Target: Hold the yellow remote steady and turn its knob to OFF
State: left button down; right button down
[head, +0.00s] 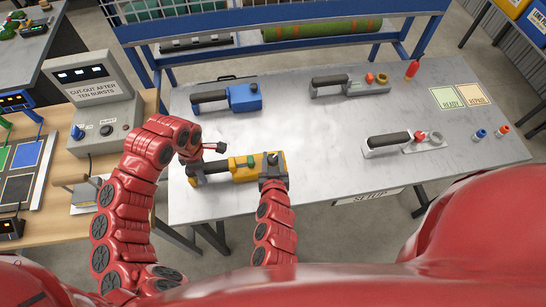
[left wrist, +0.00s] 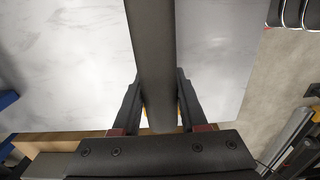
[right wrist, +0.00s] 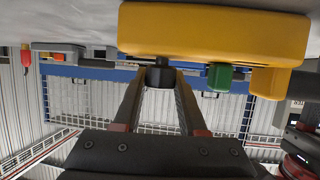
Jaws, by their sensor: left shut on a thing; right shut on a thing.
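The yellow remote (head: 239,168) lies on the near left part of the grey table, its black handle to the left and its yellow body to the right. My left gripper (head: 194,171) is shut on the black handle, which runs between its fingers in the left wrist view (left wrist: 153,60). My right gripper (head: 271,181) is at the body's right end. In the right wrist view it is shut on a small black knob (right wrist: 160,76) under the yellow body (right wrist: 210,35). A green part (right wrist: 220,77) sits beside it. No OFF mark is readable.
A blue tool (head: 243,98), two grey tools, one at the back (head: 352,84) and one at the right (head: 403,143), and a red bottle-like item (head: 412,69) stand on the table. A grey control box (head: 98,92) stands left. The table's middle is clear.

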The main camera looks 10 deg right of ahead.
jog(key=shift+c, duration=2.3)
grip_release()
jog(key=shift+d, duration=0.1)
